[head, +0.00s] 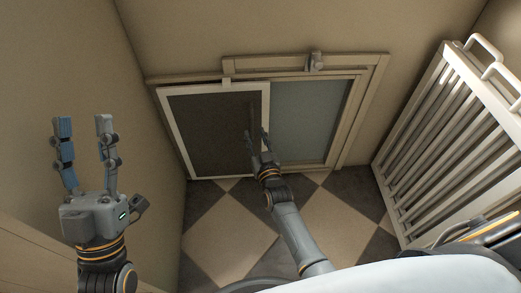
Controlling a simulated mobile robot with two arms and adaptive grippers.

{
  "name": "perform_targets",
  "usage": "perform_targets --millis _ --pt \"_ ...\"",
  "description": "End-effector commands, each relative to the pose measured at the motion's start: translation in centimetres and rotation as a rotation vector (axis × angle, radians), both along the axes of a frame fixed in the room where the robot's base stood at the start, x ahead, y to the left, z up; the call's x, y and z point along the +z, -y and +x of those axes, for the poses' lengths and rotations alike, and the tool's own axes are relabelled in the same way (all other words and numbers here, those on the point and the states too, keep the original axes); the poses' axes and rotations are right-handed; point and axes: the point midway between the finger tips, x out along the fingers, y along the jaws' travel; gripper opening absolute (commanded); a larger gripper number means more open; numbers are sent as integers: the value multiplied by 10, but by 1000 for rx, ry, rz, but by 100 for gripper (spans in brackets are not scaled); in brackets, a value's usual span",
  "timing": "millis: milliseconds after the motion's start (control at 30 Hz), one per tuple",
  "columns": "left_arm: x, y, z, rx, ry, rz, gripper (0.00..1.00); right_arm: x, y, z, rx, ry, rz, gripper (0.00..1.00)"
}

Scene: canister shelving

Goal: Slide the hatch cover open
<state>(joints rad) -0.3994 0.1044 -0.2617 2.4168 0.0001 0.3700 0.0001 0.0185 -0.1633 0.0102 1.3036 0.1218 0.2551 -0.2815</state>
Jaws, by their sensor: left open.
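The hatch cover (213,88) is a dark panel in a white frame at the left of the hatch in the wall. A grey-blue area (305,115) shows to its right, inside the beige hatch frame (352,112). My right gripper (258,134) is at the right edge of the cover, its fingers slightly apart near the white frame. Whether they touch or grip it I cannot tell. My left gripper (84,122) is open and empty at the left, well apart from the hatch, with its fingers pointing up in the picture.
A small grey fitting (316,61) sits on the beige rail above the hatch. A white slatted rack (440,140) with handles stands at the right. A wall closes off the left side. The checkered floor (235,228) below the hatch is clear apart from my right arm above it.

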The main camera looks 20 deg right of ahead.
Motion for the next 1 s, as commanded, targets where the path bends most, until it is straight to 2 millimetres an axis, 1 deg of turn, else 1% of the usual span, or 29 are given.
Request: perform_targets --millis 33,200,300,400,533,1000 --pt "0 0 0 0 0 0 45 -1 -1 -13 0 -3 1 34" --pt "0 0 0 0 0 0 45 -1 -2 -44 0 -3 2 34" --pt "0 0 0 0 0 0 45 -1 -3 -56 0 -1 1 34" --pt "0 0 0 0 0 0 45 0 -3 -64 1 -1 1 34" --pt "0 0 0 0 0 0 45 0 -3 -66 1 1 1 34" --pt "0 0 0 0 0 0 45 1 -3 -66 1 2 0 34"
